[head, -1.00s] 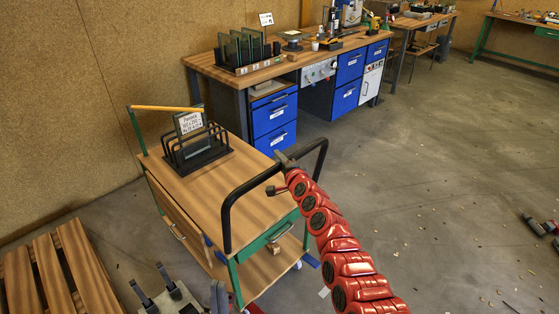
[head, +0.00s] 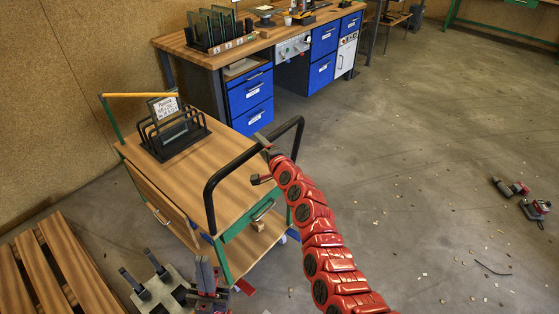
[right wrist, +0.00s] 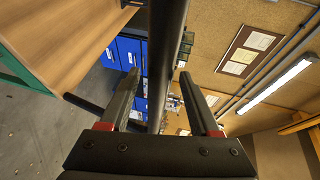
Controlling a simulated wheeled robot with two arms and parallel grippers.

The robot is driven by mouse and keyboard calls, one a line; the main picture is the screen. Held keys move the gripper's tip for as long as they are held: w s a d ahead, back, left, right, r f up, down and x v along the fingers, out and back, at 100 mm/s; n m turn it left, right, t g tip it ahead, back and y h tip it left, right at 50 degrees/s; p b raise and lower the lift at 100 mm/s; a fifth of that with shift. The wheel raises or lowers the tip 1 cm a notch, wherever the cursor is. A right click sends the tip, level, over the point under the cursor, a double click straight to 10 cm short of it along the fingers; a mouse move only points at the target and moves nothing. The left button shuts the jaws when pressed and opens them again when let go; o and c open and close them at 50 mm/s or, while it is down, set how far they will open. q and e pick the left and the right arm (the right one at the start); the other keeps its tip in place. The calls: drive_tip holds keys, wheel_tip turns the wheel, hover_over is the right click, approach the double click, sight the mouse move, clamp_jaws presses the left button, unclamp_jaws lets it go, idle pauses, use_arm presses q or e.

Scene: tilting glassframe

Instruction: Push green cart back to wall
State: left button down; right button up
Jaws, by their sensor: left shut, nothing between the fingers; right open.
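The green cart (head: 235,175) has a wooden top, a green frame and a black tube handle (head: 208,203). It stands in the middle left, with its far end towards the brown board wall (head: 60,90); floor shows between them at the left. My right gripper (head: 260,160) is at the handle. In the right wrist view its open fingers (right wrist: 160,78) stand on either side of the black bar (right wrist: 167,45), with gaps visible. My left gripper (head: 204,272) is low beside the cart's near corner, shut and empty. The cart's far wheels are hidden.
A black rack (head: 178,145) with glass and a label stands on the cart. A workbench (head: 185,42) with blue drawers stands beyond the cart. A wooden pallet (head: 60,265) lies at lower left. Red-and-black tools (head: 510,188) lie at right. The floor between is mostly open, with small scraps.

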drive_tip(key=b+v, duration=0.1)
drive_tip(key=v, duration=1.2)
drive_tip(key=shift+d, duration=0.2)
drive_tip(key=shift+s, duration=0.1)
